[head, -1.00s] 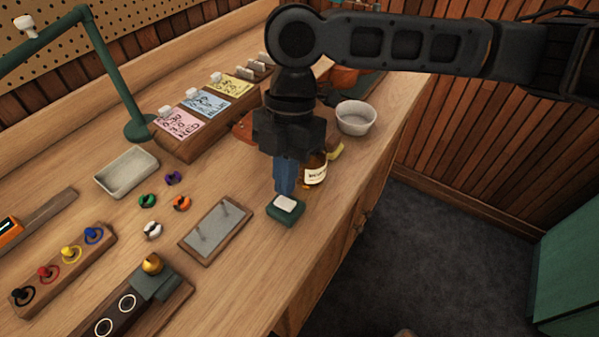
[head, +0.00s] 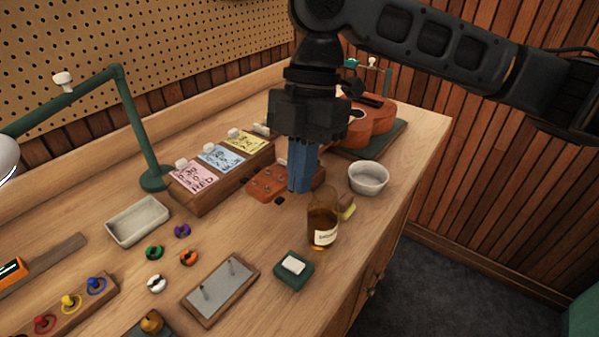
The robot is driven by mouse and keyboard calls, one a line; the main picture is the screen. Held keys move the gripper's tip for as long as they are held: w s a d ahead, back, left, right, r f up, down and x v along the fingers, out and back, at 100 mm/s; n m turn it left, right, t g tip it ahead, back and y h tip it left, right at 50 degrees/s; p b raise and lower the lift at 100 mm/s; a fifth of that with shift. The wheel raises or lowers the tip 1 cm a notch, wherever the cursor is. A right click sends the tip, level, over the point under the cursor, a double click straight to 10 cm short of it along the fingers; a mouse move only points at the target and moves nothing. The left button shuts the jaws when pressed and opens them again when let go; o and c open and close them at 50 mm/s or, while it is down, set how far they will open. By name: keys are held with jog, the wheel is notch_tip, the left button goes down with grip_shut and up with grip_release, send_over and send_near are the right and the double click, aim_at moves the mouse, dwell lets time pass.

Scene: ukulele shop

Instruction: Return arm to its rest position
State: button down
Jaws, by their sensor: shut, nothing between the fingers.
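My gripper (head: 300,187) points down over the workbench (head: 245,225), its blue fingers shut with nothing between them. It hangs in front of a reddish-brown wooden piece (head: 265,183) and partly hides it. My arm reaches in from the upper right. The gripper shows to the left of the white bowl (head: 368,178) and above and left of the amber bottle (head: 322,225) in the picture. I cannot tell its exact height above the bench.
A ukulele (head: 372,122) lies on a green mat at the back right. A green block with a white top (head: 293,268), a metal plate (head: 222,290), a grey tray (head: 138,220) and a card rack (head: 205,200) stand around. A green lamp (head: 150,130) rises at left.

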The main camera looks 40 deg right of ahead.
jog(key=w+a+r+m+t+y, duration=0.2)
jog(key=a+r+m+t+y, duration=0.25)
jog(key=a, duration=0.75)
jog(key=w+a+r+m+t+y, duration=0.25)
jog(key=a+m+t+y, duration=0.2)
jog(key=a+y, duration=0.5)
jog(key=s+d+f+m+t+h, duration=0.3)
jog(key=s+f+m+h, duration=0.1)
jog(key=f+m, duration=0.1)
jog(key=s+d+f+m+t+h, duration=0.3)
jog(key=s+f+m+h, duration=0.2)
jog(key=f, duration=0.1)
jog(key=s+d+f+m+t+h, duration=0.3)
jog(key=s+d+f+m+h, duration=0.1)
jog(key=f+m, duration=0.1)
jog(key=shift+s+f+h, duration=0.15)
jog(key=shift+f+h, duration=0.15)
jog(key=shift+f, duration=0.25)
jog(key=s+d+n+h, duration=0.1)
jog(key=s+d, duration=0.3)
jog(key=s, duration=0.3)
jog(key=s+d+f+h, duration=0.1)
jog(key=s+d, duration=0.2)
jog(key=s, duration=0.4)
jog(key=s+d+n+g+h, duration=0.1)
jog(key=s+d, duration=0.3)
jog(key=s, duration=0.3)
jog(key=shift+s+d+f+n, duration=0.2)
jog(key=shift+s+d+n, duration=0.1)
jog(key=shift+s+d, duration=0.1)
